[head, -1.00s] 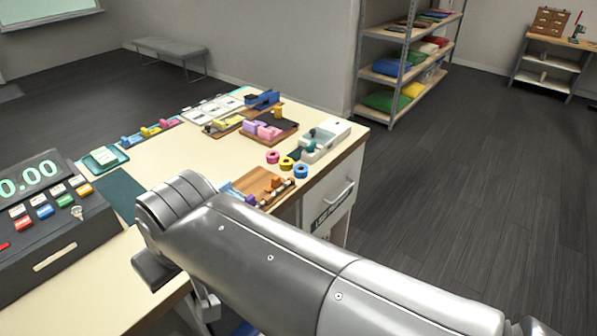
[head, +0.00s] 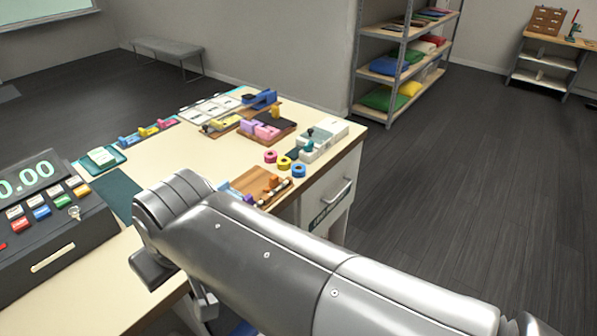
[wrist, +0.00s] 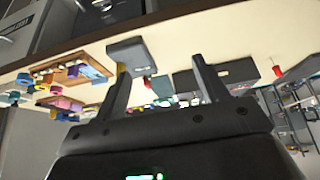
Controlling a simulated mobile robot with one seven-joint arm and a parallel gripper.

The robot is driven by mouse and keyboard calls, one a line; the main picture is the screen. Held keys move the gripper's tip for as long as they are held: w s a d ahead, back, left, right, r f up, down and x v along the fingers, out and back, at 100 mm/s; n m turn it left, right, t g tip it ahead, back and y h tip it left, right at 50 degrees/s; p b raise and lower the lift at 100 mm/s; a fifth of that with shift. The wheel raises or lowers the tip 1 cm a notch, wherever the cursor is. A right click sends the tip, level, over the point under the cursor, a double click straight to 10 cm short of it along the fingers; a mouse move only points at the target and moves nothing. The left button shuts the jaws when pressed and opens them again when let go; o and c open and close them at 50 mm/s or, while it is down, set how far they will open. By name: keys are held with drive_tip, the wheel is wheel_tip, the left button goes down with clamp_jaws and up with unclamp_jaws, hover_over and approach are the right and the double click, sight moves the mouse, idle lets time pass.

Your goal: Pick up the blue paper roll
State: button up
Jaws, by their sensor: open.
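A wooden tray (head: 248,182) with small items is just left of the blue roll. A white-grey device (head: 318,140) stands behind it. A cash register (head: 50,225) is at the left, and a drawer unit (head: 328,195) is under the counter. The floor to the right is clear.

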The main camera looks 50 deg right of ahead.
drive_tip(key=w+d+r+g, duration=0.1)
drive_tip(key=w+d+r, duration=0.3)
drive_tip(key=w+d, duration=0.4)
drive_tip(key=n+g, duration=0.1)
drive_tip(key=g, duration=0.4)
hover_over(299, 168)
wheel_tip(299, 168, down, 10)
wheel_tip(299, 168, down, 10)
drive_tip(key=shift+w+f, duration=0.1)
drive_tip(key=shift+c, duration=0.6)
drive_tip(key=c, duration=1)
drive_tip(key=shift+o, duration=0.2)
drive_tip(key=shift+r, duration=0.2)
